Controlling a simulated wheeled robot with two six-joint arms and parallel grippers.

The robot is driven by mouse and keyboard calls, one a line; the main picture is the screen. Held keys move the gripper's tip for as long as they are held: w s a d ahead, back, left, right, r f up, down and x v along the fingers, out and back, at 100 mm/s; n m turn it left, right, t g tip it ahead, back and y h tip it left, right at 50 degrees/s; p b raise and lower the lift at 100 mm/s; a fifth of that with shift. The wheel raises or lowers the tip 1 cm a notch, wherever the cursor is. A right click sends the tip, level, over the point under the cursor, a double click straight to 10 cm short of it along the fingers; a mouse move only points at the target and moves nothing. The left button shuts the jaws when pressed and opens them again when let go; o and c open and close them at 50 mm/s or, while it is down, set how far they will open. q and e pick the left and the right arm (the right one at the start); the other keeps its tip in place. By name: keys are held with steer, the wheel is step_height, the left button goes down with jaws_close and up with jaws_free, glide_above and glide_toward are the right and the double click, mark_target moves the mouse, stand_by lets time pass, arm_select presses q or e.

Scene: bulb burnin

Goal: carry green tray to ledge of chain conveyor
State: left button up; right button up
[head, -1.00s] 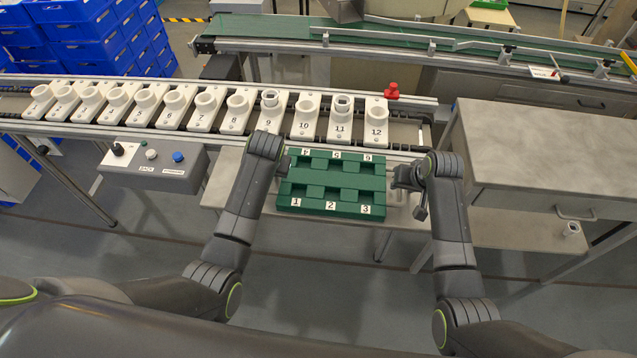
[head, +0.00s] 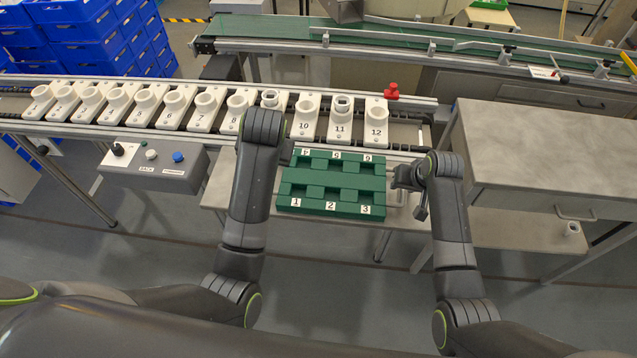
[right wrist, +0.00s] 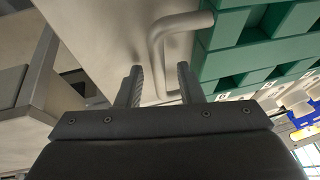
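The green tray (head: 313,207), with numbered pockets that look empty, lies on a light grey shelf (head: 400,217) just in front of the chain conveyor (head: 100,132). My right gripper (head: 405,186) is at the tray's right side. In the right wrist view, its two fingers (right wrist: 160,85) are apart, with the tray's grey bar handle (right wrist: 157,45) between and just beyond their tips; the green tray (right wrist: 225,62) is to the right. My left gripper (head: 285,153) is at the tray's left side, mostly hidden behind my left wrist; its fingers cannot be made out.
White numbered holders (head: 376,122) line the conveyor; a few hold grey-topped parts. A control box (head: 155,170) is at left, a red button (head: 392,91) behind the conveyor's right end. A grey cabinet (head: 545,140) stands right. A green belt (head: 260,27) runs behind.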

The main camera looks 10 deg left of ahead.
steer(key=v, duration=1.1)
steer(key=shift+s+r, duration=0.2)
steer(key=shift+r, duration=0.15)
steer(key=shift+d, duration=0.1)
